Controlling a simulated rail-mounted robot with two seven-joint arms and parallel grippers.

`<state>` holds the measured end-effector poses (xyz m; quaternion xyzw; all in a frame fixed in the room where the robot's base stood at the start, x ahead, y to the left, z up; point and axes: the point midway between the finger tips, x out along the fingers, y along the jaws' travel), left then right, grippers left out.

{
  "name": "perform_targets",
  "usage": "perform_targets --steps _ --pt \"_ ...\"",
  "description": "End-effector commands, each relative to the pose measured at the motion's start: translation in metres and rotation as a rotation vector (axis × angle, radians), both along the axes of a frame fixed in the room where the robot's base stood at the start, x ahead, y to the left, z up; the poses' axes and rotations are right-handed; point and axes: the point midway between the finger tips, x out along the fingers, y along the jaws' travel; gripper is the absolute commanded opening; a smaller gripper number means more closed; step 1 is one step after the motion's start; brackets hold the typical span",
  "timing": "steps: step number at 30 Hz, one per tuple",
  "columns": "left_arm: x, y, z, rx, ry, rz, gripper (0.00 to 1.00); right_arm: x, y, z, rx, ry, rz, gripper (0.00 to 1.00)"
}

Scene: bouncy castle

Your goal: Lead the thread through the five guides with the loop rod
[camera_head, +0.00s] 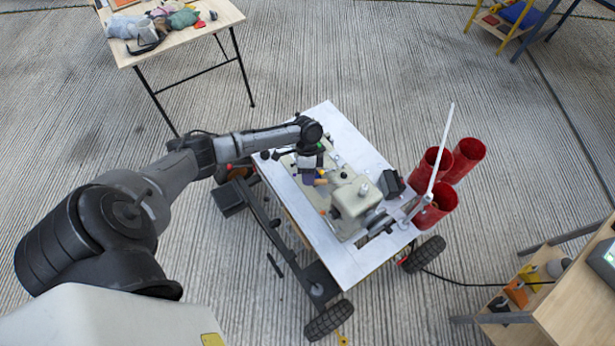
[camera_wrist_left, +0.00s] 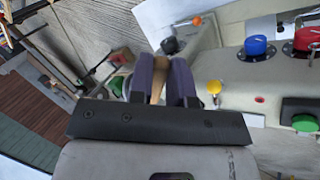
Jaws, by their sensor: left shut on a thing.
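My left gripper (camera_head: 311,178) is over the left part of the sewing machine (camera_head: 354,197) on the cart. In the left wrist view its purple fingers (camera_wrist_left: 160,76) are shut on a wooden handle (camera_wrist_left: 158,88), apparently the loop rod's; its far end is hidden. The machine body (camera_wrist_left: 222,66) carries a small orange ball (camera_wrist_left: 196,20), a yellow ball (camera_wrist_left: 214,87), a blue knob (camera_wrist_left: 256,46), a red knob (camera_wrist_left: 306,38) and a green knob (camera_wrist_left: 304,123). I cannot tell which are guides. The thread cannot be made out. My right gripper is not in view.
The machine stands on a white wheeled cart top (camera_head: 345,266). Red bins (camera_head: 466,158) and a slanted white pole (camera_head: 441,150) stand at its right. A table with cloths (camera_head: 135,52) is at the upper left, a wooden desk (camera_head: 575,305) at the lower right.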

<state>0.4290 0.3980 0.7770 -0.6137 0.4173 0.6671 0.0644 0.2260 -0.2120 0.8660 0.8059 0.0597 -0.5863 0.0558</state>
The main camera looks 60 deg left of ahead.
Motion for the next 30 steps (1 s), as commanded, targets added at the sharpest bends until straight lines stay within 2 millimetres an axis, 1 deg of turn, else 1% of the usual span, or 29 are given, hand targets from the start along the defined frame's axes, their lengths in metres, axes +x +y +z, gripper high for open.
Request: perform_targets --steps 1,9,15,21,30 --pt "0.004 -0.003 -0.002 0.0 -0.001 -0.002 0.0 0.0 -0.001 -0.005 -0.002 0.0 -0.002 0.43" --pt "0.023 -0.019 0.001 0.002 -0.003 -0.002 0.0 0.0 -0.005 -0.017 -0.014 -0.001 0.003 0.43" --pt "0.032 -0.027 0.004 0.001 -0.001 -0.002 0.0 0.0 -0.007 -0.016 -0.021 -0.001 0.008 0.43" --pt "0.037 -0.031 0.004 0.002 0.0 -0.002 0.0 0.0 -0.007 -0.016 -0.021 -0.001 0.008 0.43" --pt "0.037 -0.031 0.005 0.002 0.0 -0.002 0.0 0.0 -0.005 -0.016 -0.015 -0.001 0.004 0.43"
